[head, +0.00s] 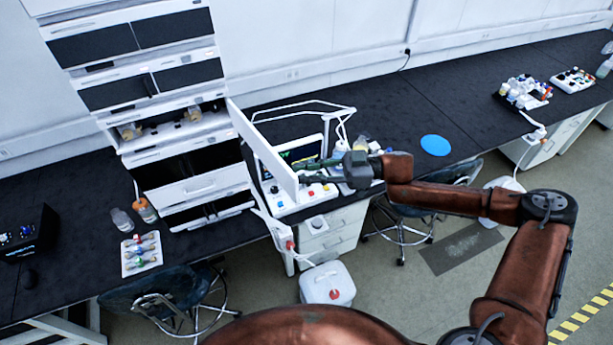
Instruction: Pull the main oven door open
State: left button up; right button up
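The main oven door (262,147) is a white panel on the right side of the chromatography stack (195,165). It stands swung out toward the right, and the oven compartment (165,130) behind it is exposed, with small fittings inside. My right gripper (301,173) is at the door's outer end, on its right side. Its two dark fingers look spread apart with a gap between them. I cannot tell whether a fingertip touches the door. My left gripper is not in view.
A control panel with a screen (303,153) sits behind and below the door and gripper. A stool (180,290) and a white canister (327,284) stand on the floor in front.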

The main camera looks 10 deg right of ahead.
jog(key=shift+o, duration=0.7)
jog(key=shift+w+f, duration=0.1)
jog(key=s+d, duration=0.1)
jog(key=d, duration=1.1)
jog(key=shift+s+d, duration=0.15)
jog(key=shift+d, duration=0.05)
